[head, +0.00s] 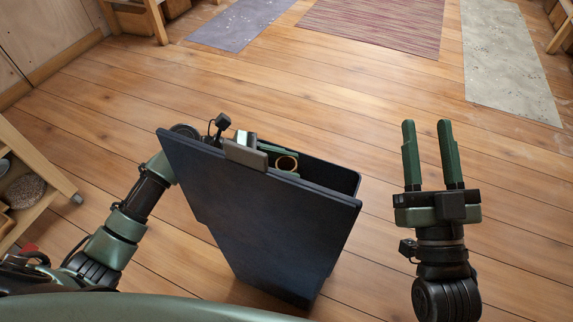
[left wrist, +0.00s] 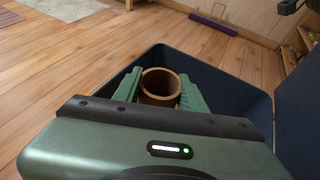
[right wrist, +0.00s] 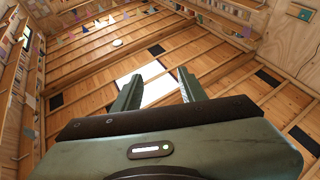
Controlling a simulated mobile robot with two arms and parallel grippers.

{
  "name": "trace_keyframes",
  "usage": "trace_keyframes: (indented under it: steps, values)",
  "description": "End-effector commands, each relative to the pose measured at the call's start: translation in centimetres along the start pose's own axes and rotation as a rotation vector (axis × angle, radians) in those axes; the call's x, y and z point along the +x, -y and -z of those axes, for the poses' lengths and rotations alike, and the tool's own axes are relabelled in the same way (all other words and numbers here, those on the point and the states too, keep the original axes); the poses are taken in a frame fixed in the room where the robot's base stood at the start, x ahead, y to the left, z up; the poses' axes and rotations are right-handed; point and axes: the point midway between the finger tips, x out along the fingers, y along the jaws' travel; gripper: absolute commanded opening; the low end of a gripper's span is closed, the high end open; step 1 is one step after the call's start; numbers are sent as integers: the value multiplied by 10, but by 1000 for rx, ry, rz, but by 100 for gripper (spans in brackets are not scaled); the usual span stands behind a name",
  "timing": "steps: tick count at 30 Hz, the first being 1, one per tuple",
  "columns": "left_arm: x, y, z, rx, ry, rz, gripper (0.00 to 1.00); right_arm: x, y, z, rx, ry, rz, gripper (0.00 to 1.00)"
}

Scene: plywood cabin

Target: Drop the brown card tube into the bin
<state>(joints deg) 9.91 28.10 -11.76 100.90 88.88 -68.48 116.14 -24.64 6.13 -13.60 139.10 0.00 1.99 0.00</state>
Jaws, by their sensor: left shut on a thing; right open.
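My left gripper (head: 276,158) is at the bin's opening, partly hidden by the bin's raised lid or near panel. In the left wrist view, the tube (left wrist: 159,87) sits between the two green fingers of my left gripper (left wrist: 158,90), which are shut on it. The bin's rim (left wrist: 235,80) surrounds the tube there. The tube's lower part is hidden. My right gripper (head: 428,160) is open and empty, to the right of the bin.
Wooden floor around the bin is clear. A low wooden shelf (head: 40,205) stands at the left. A purple-grey mat (head: 240,24), a striped red rug (head: 375,22) and a pale mat (head: 507,60) lie further off.

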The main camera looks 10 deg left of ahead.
Motion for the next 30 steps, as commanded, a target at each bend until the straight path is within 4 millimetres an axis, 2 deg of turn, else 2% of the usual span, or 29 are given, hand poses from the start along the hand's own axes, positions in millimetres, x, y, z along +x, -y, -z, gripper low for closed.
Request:
trace_keyframes:
  steps: [9, 15, 28, 29, 30]
  values:
    - [3, 0, 7, 1, 0, -1, 0, -7, 5, 45, 11, -254, 11, 42]
    - [4, 0, 9, 1, 0, -1, 0, -14, 7, 65, 16, -361, 15, 42]
    - [4, 0, 9, 0, 0, -1, 0, -17, 8, 73, 19, -405, 16, 42]
    - [4, 0, 9, 0, 0, -1, 44, -17, 8, 73, 19, -405, 16, 42]
    - [4, 0, 9, 0, 0, -1, 55, -17, 8, 73, 19, -405, 16, 42]
